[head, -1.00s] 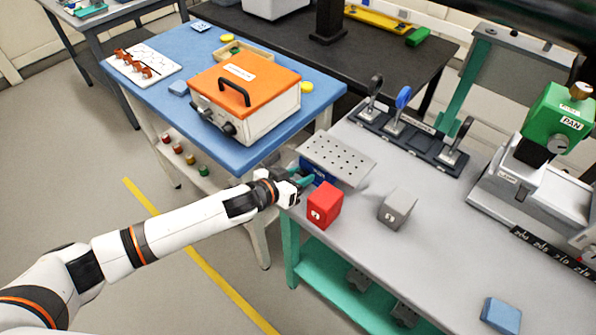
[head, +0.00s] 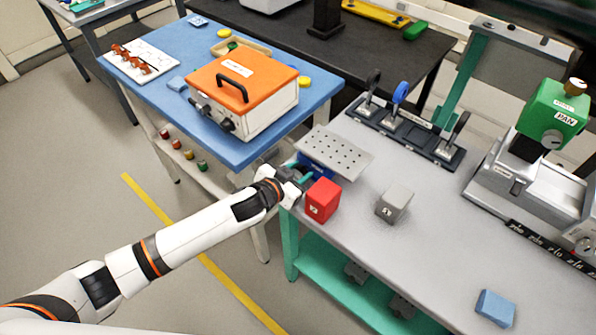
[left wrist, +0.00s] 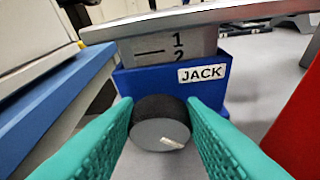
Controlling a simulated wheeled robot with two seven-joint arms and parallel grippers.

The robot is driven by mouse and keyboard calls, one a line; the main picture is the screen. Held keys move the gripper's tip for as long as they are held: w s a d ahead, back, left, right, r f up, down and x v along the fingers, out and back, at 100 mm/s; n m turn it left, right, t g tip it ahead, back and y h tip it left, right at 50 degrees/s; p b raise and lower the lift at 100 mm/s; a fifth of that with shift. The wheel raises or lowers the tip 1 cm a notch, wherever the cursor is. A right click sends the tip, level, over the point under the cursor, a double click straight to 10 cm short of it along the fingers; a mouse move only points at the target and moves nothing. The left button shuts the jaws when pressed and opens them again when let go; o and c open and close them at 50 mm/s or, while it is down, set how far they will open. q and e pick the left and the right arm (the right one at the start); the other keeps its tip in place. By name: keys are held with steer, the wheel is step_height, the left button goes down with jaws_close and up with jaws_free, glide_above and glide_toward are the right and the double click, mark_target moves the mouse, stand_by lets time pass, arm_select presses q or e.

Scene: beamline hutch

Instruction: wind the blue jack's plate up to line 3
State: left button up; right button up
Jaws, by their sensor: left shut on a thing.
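The blue jack (head: 318,171) stands at the left end of the grey bench, its flat, perforated grey plate (head: 335,151) on top. In the left wrist view, the blue jack body (left wrist: 170,80) bears a JACK label. A grey scale (left wrist: 165,46) above it shows 1 with its line, and 2 at the blue rim. Line 3 is not visible. My left gripper (head: 299,178) is at the jack's near left side. Its green fingers are shut on the dark round knob (left wrist: 160,122), whose face has a pale, slanted mark. My right gripper is not in view.
A red block (head: 322,200) stands close to the left gripper, with a grey block (head: 393,204) farther right. A lever panel (head: 408,135) is behind the plate. A blue block (head: 495,308) lies at the front right.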

arm_select(q)
steer(key=o, duration=1)
steer(key=shift+a, duration=0.1)
steer(key=v, duration=1.2)
steer(key=shift+b, duration=0.3)
